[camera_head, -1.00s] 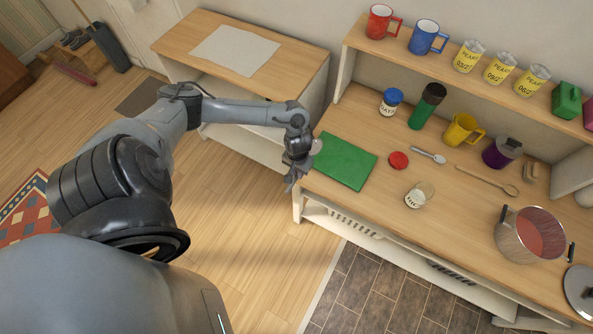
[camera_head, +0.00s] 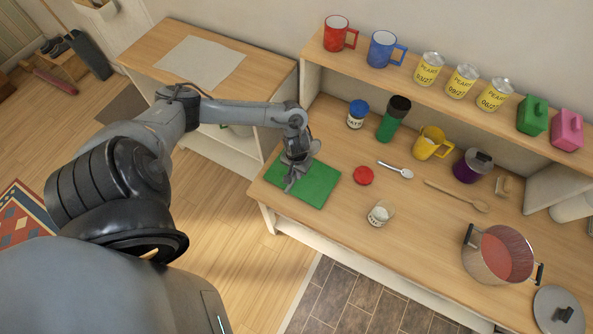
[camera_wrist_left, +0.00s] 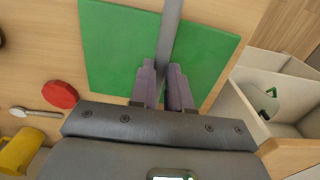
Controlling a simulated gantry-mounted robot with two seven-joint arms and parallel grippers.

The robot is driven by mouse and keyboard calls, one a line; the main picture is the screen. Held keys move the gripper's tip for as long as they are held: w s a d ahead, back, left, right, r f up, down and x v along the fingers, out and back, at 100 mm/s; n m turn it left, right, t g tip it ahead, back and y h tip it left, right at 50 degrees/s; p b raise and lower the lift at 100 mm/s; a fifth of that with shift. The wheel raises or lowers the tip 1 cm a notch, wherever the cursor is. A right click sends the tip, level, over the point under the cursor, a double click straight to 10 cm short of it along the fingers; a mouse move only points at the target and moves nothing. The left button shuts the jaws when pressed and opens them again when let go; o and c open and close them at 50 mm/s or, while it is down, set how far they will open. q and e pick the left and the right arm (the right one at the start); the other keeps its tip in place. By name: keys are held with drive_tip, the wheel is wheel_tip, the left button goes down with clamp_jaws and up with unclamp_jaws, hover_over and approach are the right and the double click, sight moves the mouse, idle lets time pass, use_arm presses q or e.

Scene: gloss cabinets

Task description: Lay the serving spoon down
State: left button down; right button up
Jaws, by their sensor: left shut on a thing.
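My left gripper (camera_head: 290,184) is over the green board (camera_head: 318,184) on the counter. In the left wrist view its two fingers (camera_wrist_left: 166,88) are shut on a long grey bar, which looks like the serving spoon's handle (camera_wrist_left: 171,30). The bar runs up out of that picture across the green board (camera_wrist_left: 115,50). The spoon's bowl is not in that view, and I cannot tell whether the spoon touches the board. My right gripper is not in view.
A red lid (camera_head: 363,175), a small spoon (camera_head: 396,169), a glass jar (camera_head: 379,214) and a wooden spoon (camera_head: 458,196) lie right of the board. A pot (camera_head: 497,256) stands farther right. Bottles and a yellow mug (camera_head: 430,142) stand behind. Bare counter (camera_head: 335,217) shows in front.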

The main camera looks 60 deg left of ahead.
use_arm(q)
drive_tip(key=shift+w+r+p, duration=0.1)
drive_tip(key=shift+r+p, duration=0.2)
drive_tip(key=shift+p, duration=0.4)
drive_tip(key=shift+f+b, duration=1.35)
drive_tip(key=shift+f, duration=2.1)
drive_tip(key=c, duration=1)
unclamp_jaws()
